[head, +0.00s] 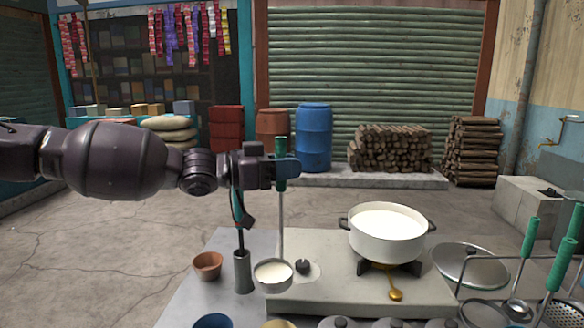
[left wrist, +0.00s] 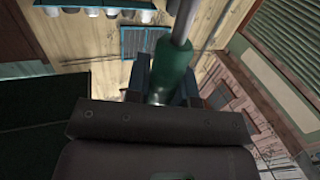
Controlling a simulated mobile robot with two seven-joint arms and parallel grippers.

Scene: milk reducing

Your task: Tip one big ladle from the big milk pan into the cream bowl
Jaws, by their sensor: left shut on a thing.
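My left gripper (head: 284,170) comes in from the left and is shut on the green handle of the big ladle (head: 281,225). The ladle hangs upright, its cup (head: 273,276) holding white milk, left of the stove's dark knob. The green handle also shows between the fingers in the left wrist view (left wrist: 172,72). The big milk pan (head: 388,245), white with dark handles and full of milk, stands on the burner to the right. I cannot tell which vessel is the cream bowl; a blue bowl (head: 212,321) and a yellowish rim (head: 279,324) show at the bottom edge, cut off.
A small terracotta bowl (head: 207,265) and a grey metal cylinder (head: 242,272) stand left of the ladle. A lid (head: 470,265) lies right of the pan. Green-handled utensils (head: 529,240) stand at the far right. Several dark-knobbed lids line the front edge.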

